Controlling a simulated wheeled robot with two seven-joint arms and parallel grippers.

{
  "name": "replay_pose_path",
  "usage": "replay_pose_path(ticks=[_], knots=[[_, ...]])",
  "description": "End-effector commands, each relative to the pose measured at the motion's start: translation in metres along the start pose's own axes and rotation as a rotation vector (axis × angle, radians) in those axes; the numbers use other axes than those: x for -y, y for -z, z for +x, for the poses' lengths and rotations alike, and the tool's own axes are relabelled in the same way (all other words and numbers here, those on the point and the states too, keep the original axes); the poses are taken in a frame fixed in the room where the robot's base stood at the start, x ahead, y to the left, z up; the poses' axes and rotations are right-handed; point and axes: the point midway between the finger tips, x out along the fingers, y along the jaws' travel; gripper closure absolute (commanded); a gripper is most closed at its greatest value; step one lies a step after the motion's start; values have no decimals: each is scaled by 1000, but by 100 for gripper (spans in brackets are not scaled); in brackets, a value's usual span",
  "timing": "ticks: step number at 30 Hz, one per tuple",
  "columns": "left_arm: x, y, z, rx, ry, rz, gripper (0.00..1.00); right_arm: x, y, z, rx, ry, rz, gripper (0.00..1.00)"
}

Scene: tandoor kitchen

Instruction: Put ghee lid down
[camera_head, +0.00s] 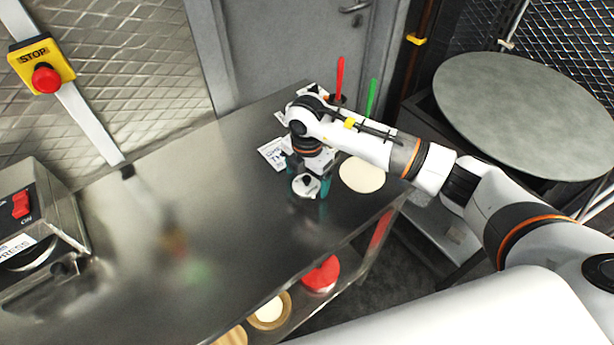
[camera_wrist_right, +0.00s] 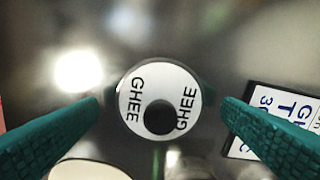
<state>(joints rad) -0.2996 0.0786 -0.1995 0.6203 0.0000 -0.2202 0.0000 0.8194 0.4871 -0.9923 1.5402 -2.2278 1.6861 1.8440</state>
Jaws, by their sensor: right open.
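The ghee lid (camera_wrist_right: 133,85) is a round white disc with GHEE printed twice and a black knob. In the wrist view it sits between the teal fingers of my right gripper (camera_wrist_right: 160,102), with a gap on both sides. The gripper is open and not touching the lid. In the head view the right gripper (camera_head: 310,190) points down low over the steel counter (camera_head: 230,210), with the white lid (camera_head: 302,183) showing at its fingers. Whether anything is under the lid I cannot tell. My left gripper is not in view.
A printed card (camera_head: 272,154) lies behind the gripper, and a pale disc (camera_head: 362,174) lies to its right. A red stick (camera_head: 339,78) and a green stick (camera_head: 372,97) stand at the back. The counter's left part is clear up to the press (camera_head: 35,215).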

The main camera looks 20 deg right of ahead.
Motion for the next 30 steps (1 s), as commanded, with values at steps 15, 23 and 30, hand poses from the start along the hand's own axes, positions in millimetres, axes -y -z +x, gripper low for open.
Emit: replay_pose_path(ticks=[15, 23, 30], knots=[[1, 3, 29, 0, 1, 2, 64, 1, 0, -98, -1, 4, -1, 12], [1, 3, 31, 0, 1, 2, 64, 0, 0, -115, 0, 2, 0, 12], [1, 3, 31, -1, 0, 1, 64, 0, 0, -115, 0, 1, 0, 12]])
